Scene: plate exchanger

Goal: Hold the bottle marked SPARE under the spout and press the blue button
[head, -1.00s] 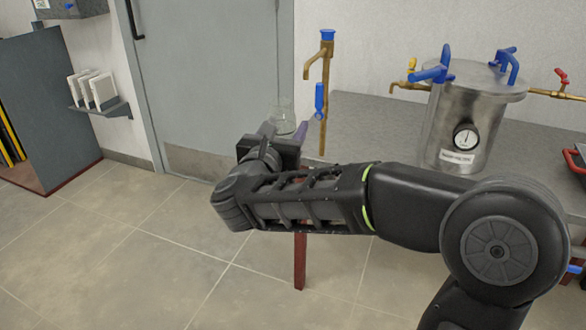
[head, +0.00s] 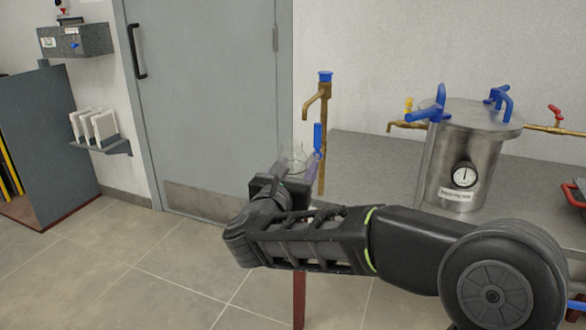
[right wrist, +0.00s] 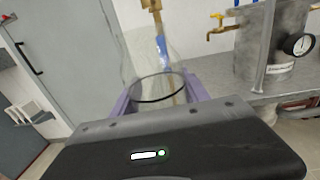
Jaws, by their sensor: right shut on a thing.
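A clear, see-through bottle (head: 292,156) is held by my right gripper (head: 300,178), whose purple fingers are shut on it. In the right wrist view the bottle (right wrist: 150,62) stands between the fingers (right wrist: 158,98), with a dark ring near its lower end. No SPARE mark is legible. A brass standpipe with a spout (head: 312,98) has a blue top and a blue lever (head: 317,138). The bottle is below the spout in the picture and slightly left; I cannot tell whether it is directly under it. A small blue part (head: 74,45) shows on a grey wall box; I cannot tell whether it is a button. My left gripper is out of view.
A steel vessel (head: 466,150) with a gauge, blue clamps and brass taps stands on the grey bench (head: 375,160) at right. A wall shelf (head: 118,147) holds white items. A grey door (head: 205,100) is behind. The floor at left is clear.

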